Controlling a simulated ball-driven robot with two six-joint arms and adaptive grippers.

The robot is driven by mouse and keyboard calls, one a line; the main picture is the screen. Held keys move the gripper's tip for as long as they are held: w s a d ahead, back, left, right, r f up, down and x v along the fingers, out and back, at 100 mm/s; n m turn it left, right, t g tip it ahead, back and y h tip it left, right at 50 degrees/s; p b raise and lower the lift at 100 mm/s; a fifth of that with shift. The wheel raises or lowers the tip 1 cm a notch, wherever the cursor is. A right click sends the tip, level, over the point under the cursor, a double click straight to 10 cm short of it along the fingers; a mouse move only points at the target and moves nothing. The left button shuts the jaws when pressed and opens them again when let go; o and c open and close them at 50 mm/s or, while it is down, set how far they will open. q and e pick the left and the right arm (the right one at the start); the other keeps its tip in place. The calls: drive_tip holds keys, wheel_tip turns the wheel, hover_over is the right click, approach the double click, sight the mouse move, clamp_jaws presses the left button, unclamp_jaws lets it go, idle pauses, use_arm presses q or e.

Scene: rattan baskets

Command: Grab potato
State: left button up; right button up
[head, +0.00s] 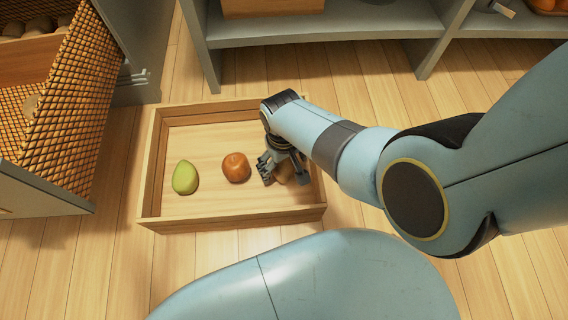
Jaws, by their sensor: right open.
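A wooden tray (232,217) sits on the floor. In it lie a green pear-like fruit (185,178) on the left and an orange-brown round fruit (236,168) in the middle. My right gripper (284,178) is low over the right part of the tray, pointing down, with its fingers apart. A brownish rounded thing, likely the potato (283,174), shows partly between and behind the fingers. Much of it is hidden by the gripper, and I cannot tell whether the fingers touch it. My left gripper is out of the picture.
A rattan-fronted bin (62,95) stands at the left, with brown rounded items (37,26) in a wooden box at its top. A grey shelf (320,28) runs along the back. The tray's raised walls surround the gripper.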

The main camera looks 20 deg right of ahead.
drive_tip(key=shift+c, duration=0.4)
drive_tip(key=c, duration=1.3)
drive_tip(key=shift+r, duration=0.1)
